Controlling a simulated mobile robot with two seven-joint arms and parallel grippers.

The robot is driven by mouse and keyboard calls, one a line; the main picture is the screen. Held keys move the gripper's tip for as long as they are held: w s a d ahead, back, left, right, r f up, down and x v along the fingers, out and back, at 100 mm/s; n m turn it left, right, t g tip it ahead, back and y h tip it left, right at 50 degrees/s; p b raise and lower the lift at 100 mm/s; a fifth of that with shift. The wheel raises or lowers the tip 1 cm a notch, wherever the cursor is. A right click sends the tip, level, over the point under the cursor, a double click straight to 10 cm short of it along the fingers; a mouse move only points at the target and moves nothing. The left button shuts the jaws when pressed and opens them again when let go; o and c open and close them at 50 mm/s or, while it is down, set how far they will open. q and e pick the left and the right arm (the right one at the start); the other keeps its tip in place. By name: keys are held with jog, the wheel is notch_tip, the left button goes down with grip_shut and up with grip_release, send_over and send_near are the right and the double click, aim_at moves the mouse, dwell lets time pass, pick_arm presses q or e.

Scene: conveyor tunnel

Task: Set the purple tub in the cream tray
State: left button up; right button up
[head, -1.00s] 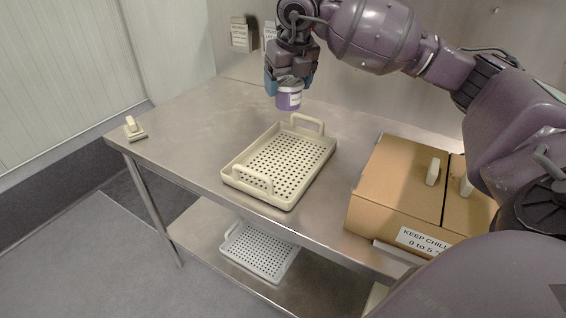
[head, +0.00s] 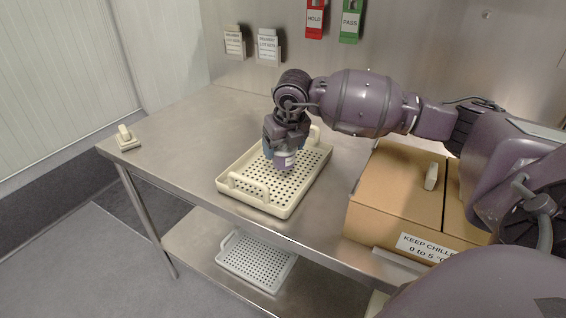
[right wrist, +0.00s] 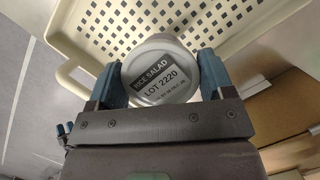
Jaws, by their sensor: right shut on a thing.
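The purple tub (head: 284,161) is held upright in my right gripper (head: 284,152), over the middle of the cream tray. In the right wrist view its pale lid (right wrist: 159,70), labelled rice salad, lot 2220, sits between the blue fingers of the right gripper (right wrist: 160,85). The cream tray (head: 227,191) is perforated, has a raised handle at each end and rests on the steel table; it also shows in the right wrist view (right wrist: 75,45). I cannot tell whether the tub's base touches the tray floor. My left gripper is not in view.
A cardboard box (head: 397,190) marked keep chilled stands right of the tray. A second perforated tray (head: 257,261) lies on the lower shelf. A small pale handled object (head: 127,138) is at the table's left corner. The steel table (head: 185,130) is clear left of the tray.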

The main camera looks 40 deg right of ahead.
aim_at(283, 163)
notch_tip(283, 163, down, 5)
jog(key=shift+f, duration=0.1)
dwell(0.3)
jog(key=shift+f+b, duration=0.15)
jog(key=shift+b, duration=0.15)
jog(key=o, duration=1.3)
jog(key=p+v, duration=0.1)
jog(key=v, duration=1.1)
jog(key=shift+w+r+p, duration=0.1)
jog(key=shift+r+p, duration=0.15)
jog(key=shift+p, duration=0.05)
